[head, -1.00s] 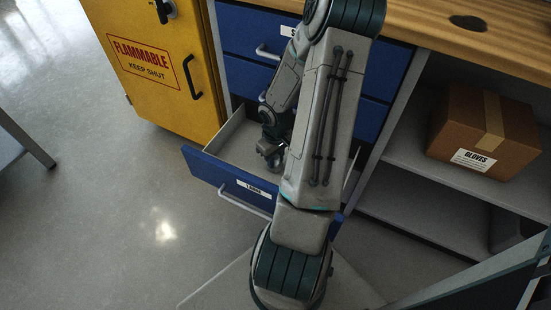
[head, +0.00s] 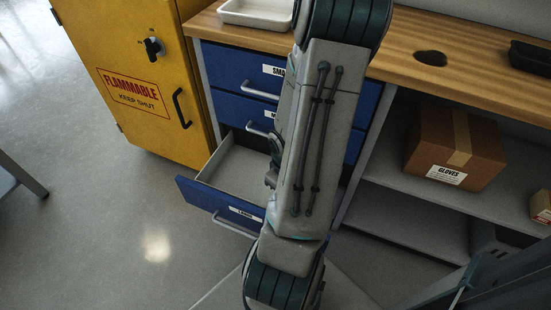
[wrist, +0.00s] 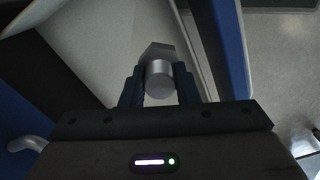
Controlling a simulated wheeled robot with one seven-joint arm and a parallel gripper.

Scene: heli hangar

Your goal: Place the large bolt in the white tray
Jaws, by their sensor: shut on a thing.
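The large bolt (wrist: 158,78) shows in the wrist view, a grey metal piece with a hexagonal head and a round shank. My gripper (wrist: 159,85) is shut on it, one dark finger on each side of the shank. The open drawer's pale interior (wrist: 95,35) lies behind the bolt. In the head view my arm covers the bolt and the fingertips. The white tray (head: 258,21) sits on the wooden worktop at the top, partly cut off by the frame and partly behind my arm. What I see of its inside looks empty.
The blue bottom drawer (head: 200,197) is pulled out below the shut drawers (head: 237,107). A yellow flammable cabinet (head: 140,60) stands left. A gloves carton (head: 455,150) is on the shelf at right. The worktop (head: 415,40) has a dark round hole and a black tray (head: 530,57).

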